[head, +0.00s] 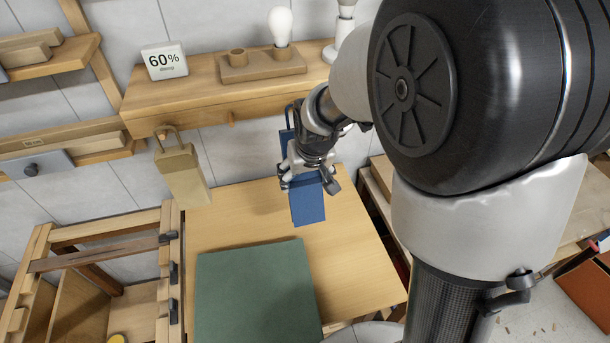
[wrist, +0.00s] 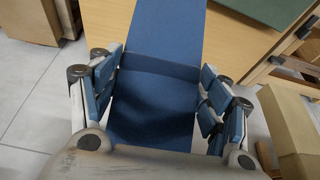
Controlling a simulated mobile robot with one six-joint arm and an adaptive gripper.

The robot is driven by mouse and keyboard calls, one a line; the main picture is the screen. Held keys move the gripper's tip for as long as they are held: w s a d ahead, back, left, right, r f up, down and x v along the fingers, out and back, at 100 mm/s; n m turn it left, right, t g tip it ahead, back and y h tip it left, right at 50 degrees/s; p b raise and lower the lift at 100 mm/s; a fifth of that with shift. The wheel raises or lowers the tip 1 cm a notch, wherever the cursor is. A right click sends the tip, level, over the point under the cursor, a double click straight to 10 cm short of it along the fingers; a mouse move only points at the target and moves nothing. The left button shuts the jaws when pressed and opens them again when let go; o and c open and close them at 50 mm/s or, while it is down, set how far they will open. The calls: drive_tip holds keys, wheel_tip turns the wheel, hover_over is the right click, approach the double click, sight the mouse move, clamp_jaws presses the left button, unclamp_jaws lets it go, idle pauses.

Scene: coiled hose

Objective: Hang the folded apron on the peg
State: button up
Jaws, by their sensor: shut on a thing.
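The folded apron (head: 309,205) is a flat blue strip with a loop (head: 288,114) at its upper end. My gripper (head: 308,180) is shut on it, and it hangs down in front of the wall above the wooden table. In the wrist view the apron (wrist: 163,35) passes between the two fingers (wrist: 162,88). A bare wooden peg (head: 231,118) sticks out of the shelf front, to the left of the apron loop and apart from it. Another peg (head: 162,134) carries a tan folded piece (head: 183,175) by its loop.
A green mat (head: 255,295) lies on the table (head: 235,215). A wooden rack (head: 105,260) stands left. Wall space below the bare peg is clear.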

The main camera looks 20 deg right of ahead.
idle(0.4)
drive_tip(key=o, duration=1.3)
drive_tip(key=v, duration=1.1)
drive_tip(key=s+f+b, duration=0.3)
drive_tip(key=s+b, duration=0.1)
drive_tip(key=s, duration=0.6)
drive_tip(key=s+f+b, duration=0.3)
drive_tip(key=s+b, duration=0.1)
drive_tip(key=s, duration=0.7)
drive_tip(key=shift+s, duration=0.25)
